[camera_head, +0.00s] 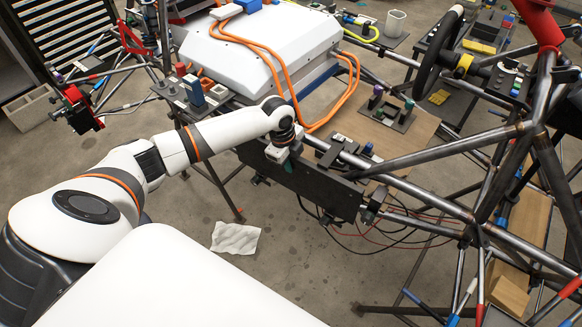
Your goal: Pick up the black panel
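The black panel (322,193) is a flat dark rectangle at the picture's centre. It stands on edge, slightly tilted, beside the long chassis tube. My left arm comes in from the left, and my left gripper (279,153) is at the panel's upper left edge, apparently touching it. The fingers are small and partly hidden against the panel, so whether they are closed on it is unclear. My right gripper is not in view.
Steel chassis tubes (427,196) run behind and right of the panel. A white battery-like box (262,42) with orange cables (263,55) stands behind. Thin dark wires (385,244) hang below the panel. A crumpled white sheet (236,237) lies on open floor. A steering wheel (432,55) is upper right.

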